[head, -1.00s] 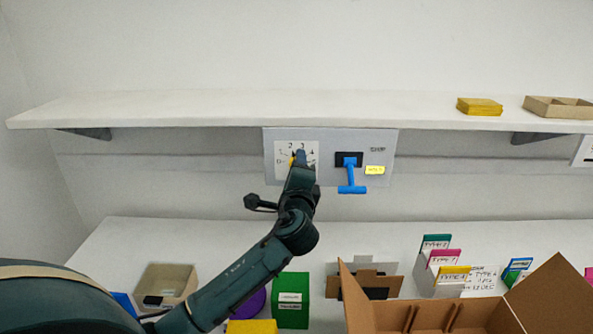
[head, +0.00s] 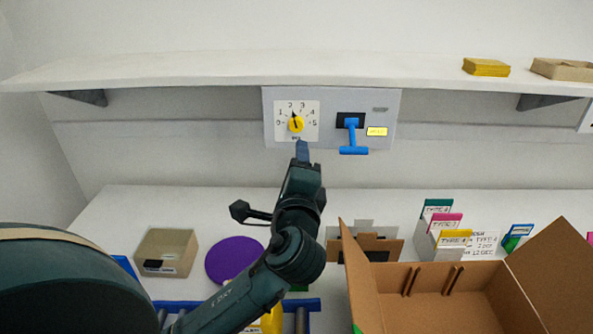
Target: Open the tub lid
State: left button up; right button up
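No tub can be made out for certain. A purple round flat-looking thing (head: 228,258) lies on the table at left centre; part of it is behind my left arm, and I cannot tell whether it is a tub lid. My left gripper (head: 302,150) is raised in front of the wall panel, just below the yellow rotary knob (head: 296,124), and appears apart from it. The knob's pointer is near 2 on its dial. The gripper shows from behind, so its finger opening is unclear. My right gripper is not in view.
The wall panel (head: 385,105) also has a blue T-handle (head: 351,138). The shelf (head: 200,72) overhangs the back.

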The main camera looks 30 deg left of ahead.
aim_at(149, 262)
jog(key=k+l, duration=0.8)
